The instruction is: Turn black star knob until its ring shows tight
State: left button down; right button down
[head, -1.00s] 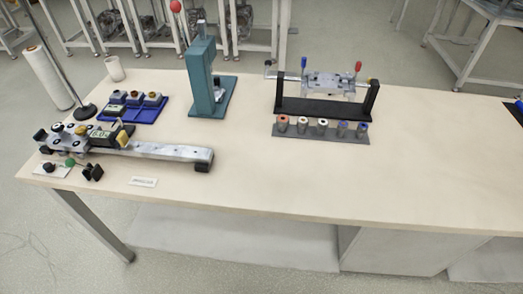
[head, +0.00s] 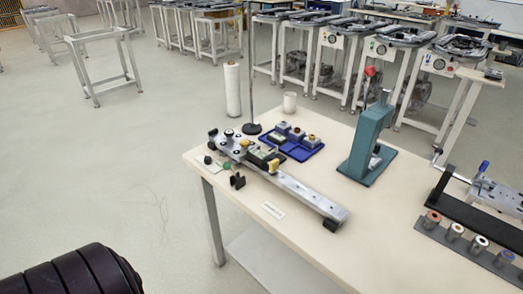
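A grey metal rail fixture (head: 290,188) lies along the left end of the table, with a carriage of several dark round knobs (head: 229,132) at its far left end. In front of it, at the table's left edge, are a small black knob (head: 208,160), a green knob (head: 227,167) and a black angular piece (head: 237,181). They are too small to tell which is the star knob, and no ring marking can be read. Neither of my grippers is in view. A dark ribbed part, likely of my own arm, shows at the bottom left, apart from the table.
A blue tray (head: 305,152) of small blocks lies behind the rail. A white roll (head: 233,90), a thin pole on a black base (head: 252,129) and a white cup (head: 290,102) stand behind. A teal press (head: 366,143) stands right of it. A small white label (head: 273,210) lies in front.

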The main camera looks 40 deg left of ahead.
aim_at(230, 133)
jog(key=u, duration=1.4)
